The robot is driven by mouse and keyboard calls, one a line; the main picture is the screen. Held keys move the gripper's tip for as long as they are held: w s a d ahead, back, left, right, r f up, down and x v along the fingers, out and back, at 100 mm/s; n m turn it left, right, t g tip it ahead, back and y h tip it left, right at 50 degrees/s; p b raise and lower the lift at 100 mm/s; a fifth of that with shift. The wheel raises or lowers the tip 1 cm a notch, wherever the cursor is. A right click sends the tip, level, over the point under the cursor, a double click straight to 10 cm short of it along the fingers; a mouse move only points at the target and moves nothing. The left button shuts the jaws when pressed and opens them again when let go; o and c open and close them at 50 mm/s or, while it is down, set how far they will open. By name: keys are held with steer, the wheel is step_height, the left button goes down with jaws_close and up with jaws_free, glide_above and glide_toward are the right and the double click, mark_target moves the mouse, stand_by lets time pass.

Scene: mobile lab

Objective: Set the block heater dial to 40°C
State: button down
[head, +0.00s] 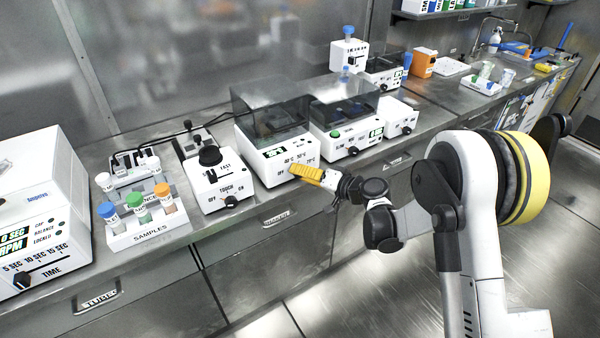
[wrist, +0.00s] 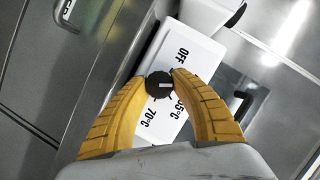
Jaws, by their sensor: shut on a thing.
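The block heater (head: 266,172) is a white box with a dark clear lid, a lit green display and printed OFF, 40°C, 55°C and 70°C marks on its front. My gripper (head: 294,169), with yellow fingers, is at that front and covers the dial in the head view. In the wrist view my gripper (wrist: 162,80) has its fingertips on both sides of the black dial (wrist: 158,86), shut on it. A short white mark on the dial points right, toward the right finger. OFF and 70°C show clearly; the 55°C label is partly covered, and 40°C is hidden by the finger.
A white device with a black top and a TOUCH switch (head: 222,187) stands left of the heater. A similar lidded device (head: 350,142) stands close on its right. A samples rack (head: 150,232) is further left. Open floor lies before the bench.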

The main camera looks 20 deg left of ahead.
steer(key=c, duration=1)
jaws_free()
steer(key=v, duration=1.2)
